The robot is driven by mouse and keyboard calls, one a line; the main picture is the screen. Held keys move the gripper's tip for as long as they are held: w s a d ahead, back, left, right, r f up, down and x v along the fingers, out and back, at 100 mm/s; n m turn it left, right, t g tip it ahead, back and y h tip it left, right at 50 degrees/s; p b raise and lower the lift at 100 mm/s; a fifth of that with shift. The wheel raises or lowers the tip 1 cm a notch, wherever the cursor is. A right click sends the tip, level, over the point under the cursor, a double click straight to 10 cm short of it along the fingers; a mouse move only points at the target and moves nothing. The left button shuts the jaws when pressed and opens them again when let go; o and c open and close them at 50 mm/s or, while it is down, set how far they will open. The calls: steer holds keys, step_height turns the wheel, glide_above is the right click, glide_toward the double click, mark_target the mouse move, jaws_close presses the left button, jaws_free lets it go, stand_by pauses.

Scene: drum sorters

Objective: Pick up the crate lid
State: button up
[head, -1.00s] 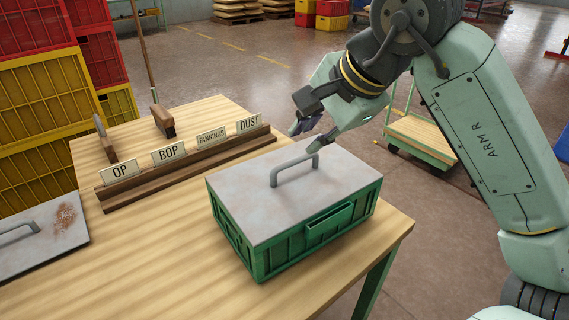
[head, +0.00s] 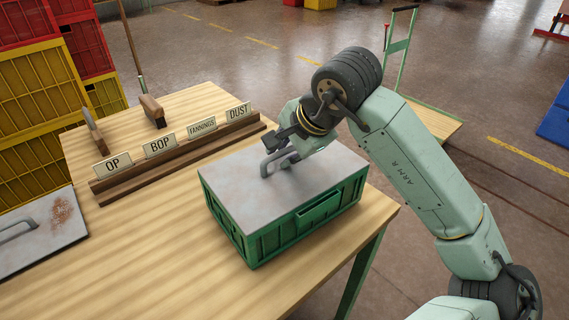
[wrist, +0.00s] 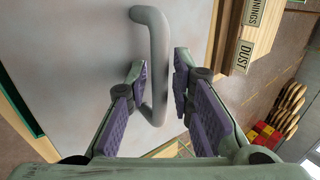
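The crate lid (head: 318,181) is a flat grey plate with faint rust marks. It sits on the green crate (head: 305,222) at the table's near right. Its raised bar handle (head: 265,164) is partly hidden by my gripper (head: 283,153) in the head view. In the wrist view my gripper (wrist: 160,72) is open, with purple-padded fingers on either side of the handle (wrist: 158,42). Gaps show between the pads and the bar. The lid (wrist: 70,55) fills the left of that view.
A second lid (head: 55,236), rust-stained, lies at the table's left. A wooden rack (head: 185,155) with labels OP, BOP, FANNINGS and DUST stands behind the crate. A brush (head: 152,111) is farther back. Stacked crates (head: 45,95) rise at left. The front of the table is bare.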

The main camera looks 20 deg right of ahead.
jaws_close()
steer(key=shift+r, duration=0.1)
stand_by(0.6)
